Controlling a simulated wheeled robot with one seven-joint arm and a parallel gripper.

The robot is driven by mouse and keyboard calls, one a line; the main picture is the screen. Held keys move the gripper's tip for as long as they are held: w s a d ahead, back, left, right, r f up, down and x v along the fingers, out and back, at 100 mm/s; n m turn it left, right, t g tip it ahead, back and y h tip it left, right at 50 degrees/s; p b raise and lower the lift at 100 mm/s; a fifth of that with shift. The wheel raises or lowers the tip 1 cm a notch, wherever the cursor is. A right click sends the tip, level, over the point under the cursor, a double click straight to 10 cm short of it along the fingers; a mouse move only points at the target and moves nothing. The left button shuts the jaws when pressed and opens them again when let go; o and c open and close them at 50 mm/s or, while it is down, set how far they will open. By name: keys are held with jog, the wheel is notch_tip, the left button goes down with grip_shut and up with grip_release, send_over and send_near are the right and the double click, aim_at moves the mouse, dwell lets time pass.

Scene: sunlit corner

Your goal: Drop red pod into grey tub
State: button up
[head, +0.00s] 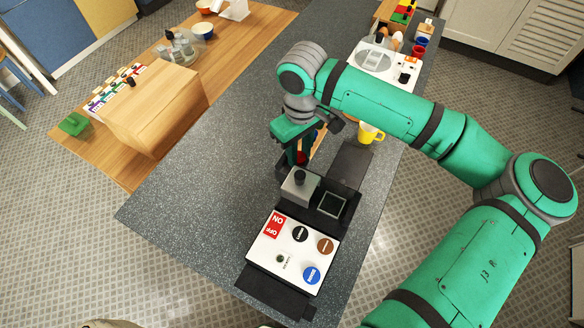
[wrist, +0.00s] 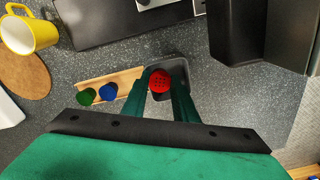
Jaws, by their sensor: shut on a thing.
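The red pod (wrist: 160,80) is between the fingertips of my gripper (wrist: 161,88), which is shut on it, in the wrist view. The grey tub (wrist: 181,72) is a small dark open box on the speckled counter, behind and partly hidden by the pod and fingers. In that view the pod overlaps the tub's left part; its height above the tub is hard to tell. In the head view my gripper (head: 299,153) points down beside the black machine, and I cannot clearly make out the tub there.
A wooden rack (wrist: 125,79) holds a green pod (wrist: 86,97) and a blue pod (wrist: 108,92) left of the tub. A yellow mug (head: 370,132) stands farther back. The machine's button panel (head: 265,258) is in front.

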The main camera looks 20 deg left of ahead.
jog(key=o, duration=1.1)
jog(key=shift+c, duration=0.2)
notch_tip(320, 180, up, 11)
jog(key=shift+f, duration=0.2)
notch_tip(320, 180, down, 10)
jog(key=shift+f, duration=0.25)
jog(key=shift+w+r, duration=0.1)
jog(key=shift+r, duration=1.7)
